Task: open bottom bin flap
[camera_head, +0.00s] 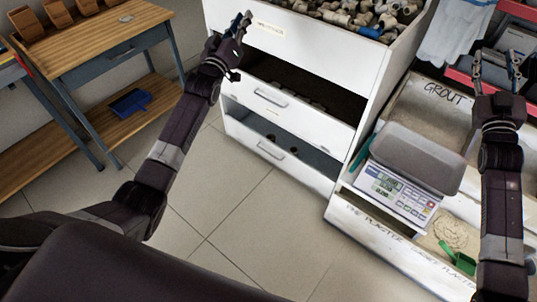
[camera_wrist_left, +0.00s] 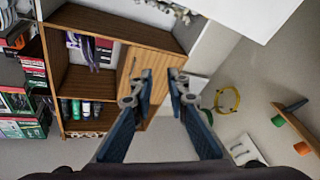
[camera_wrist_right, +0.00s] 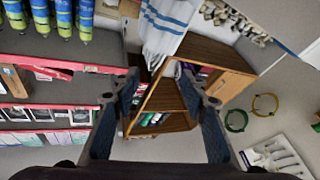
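The white bin cabinet (camera_head: 325,40) stands at the centre of the head view. Its bottom bin flap (camera_head: 285,160) has a grey bar handle and is tilted out at the top, with a few small fittings visible inside. The middle flap (camera_head: 290,112) above it also has a handle and a dark gap over it. My left gripper (camera_head: 240,28) is in front of the cabinet's upper left part, above both handles and apart from them; its fingers are parted and empty (camera_wrist_left: 160,78). My right gripper (camera_head: 496,57) is far right, with fingers apart and empty (camera_wrist_right: 161,80).
An open top bin (camera_head: 350,15) holds many pipe fittings. A scale (camera_head: 405,175) sits on the grout and plaster bin (camera_head: 385,235) right of the cabinet. A wooden workbench (camera_head: 95,40) stands at left. The tiled floor (camera_head: 250,225) before the cabinet is clear.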

